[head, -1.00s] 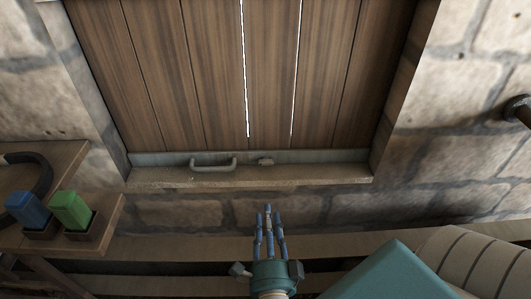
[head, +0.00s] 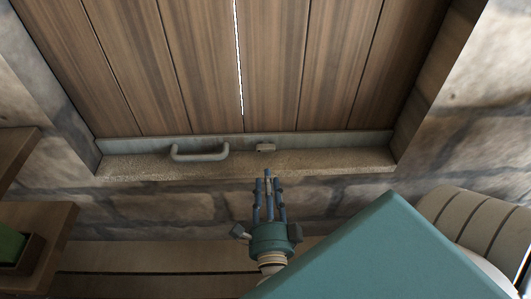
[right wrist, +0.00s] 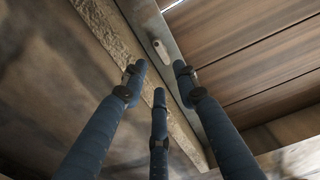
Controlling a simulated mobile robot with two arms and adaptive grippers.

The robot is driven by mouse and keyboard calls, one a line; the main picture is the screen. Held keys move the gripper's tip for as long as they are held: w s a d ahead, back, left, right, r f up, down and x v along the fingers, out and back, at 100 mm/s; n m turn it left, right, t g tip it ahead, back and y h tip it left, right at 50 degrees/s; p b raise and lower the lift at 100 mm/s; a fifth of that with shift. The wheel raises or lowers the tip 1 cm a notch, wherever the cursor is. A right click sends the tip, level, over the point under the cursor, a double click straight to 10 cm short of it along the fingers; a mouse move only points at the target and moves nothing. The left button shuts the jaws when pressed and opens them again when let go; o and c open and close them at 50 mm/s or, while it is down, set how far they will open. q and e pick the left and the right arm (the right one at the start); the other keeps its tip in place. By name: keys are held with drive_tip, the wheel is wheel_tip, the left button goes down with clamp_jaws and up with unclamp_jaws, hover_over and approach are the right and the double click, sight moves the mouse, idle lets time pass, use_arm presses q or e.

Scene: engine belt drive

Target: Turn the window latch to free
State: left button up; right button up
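The window latch (head: 265,148) is a small pale block on the grey bottom rail of the plank-covered window. It also shows in the right wrist view (right wrist: 160,49), just beyond the fingertips. My right gripper (head: 268,179) has blue fingers pointing toward the window and is below the latch in the head view. In the right wrist view its three fingers (right wrist: 159,76) stand apart with nothing between them. They appear apart from the latch. My left gripper is not in view.
A grey bar handle (head: 200,153) is on the rail left of the latch. A stone sill (head: 330,163) runs beneath the rail, with a stone wall around it. A wooden shelf with a green block (head: 10,244) is at the lower left.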

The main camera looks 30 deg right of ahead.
sight(266, 159)
drive_tip(key=p+x, duration=0.2)
drive_tip(key=x, duration=0.9)
drive_tip(key=shift+f, duration=0.1)
